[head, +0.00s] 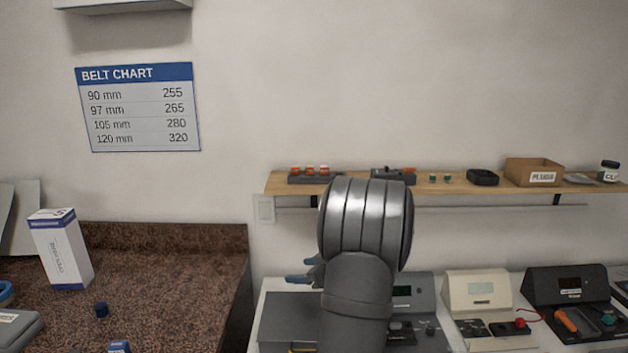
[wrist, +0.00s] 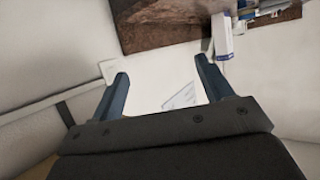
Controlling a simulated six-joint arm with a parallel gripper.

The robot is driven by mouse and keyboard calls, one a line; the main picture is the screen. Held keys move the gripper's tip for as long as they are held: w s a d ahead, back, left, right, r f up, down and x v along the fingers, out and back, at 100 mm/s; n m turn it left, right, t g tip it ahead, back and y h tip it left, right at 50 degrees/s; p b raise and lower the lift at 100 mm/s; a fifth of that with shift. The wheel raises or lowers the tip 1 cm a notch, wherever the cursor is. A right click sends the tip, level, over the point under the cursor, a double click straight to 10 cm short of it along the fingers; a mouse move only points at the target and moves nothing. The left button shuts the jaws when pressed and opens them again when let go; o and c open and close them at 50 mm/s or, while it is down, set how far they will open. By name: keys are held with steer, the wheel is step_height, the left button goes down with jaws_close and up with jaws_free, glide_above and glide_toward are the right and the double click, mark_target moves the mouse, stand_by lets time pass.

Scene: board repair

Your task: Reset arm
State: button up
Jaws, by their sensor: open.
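My gripper (wrist: 162,78) shows in the wrist view with its two blue fingers wide apart and nothing between them. In the head view, my arm stands upright at the centre right, in front of the white bench. The blue fingertips of my gripper (head: 299,272) point left there, partly hidden behind my arm. They are above the left part of the bench and seem to touch nothing.
A wooden shelf (head: 455,184) with small parts and a PLUGS box (head: 535,173) runs behind my arm. Several instruments, including a cream one (head: 478,290), stand on the bench. A brown counter (head: 170,290) at left holds a white carton (head: 62,250). A belt chart (head: 138,108) hangs above.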

steer(key=shift+a+r+n+g, duration=0.15)
steer(key=shift+a+n+g, duration=0.2)
steer(key=shift+a, duration=1.55)
steer(key=shift+o, duration=0.5)
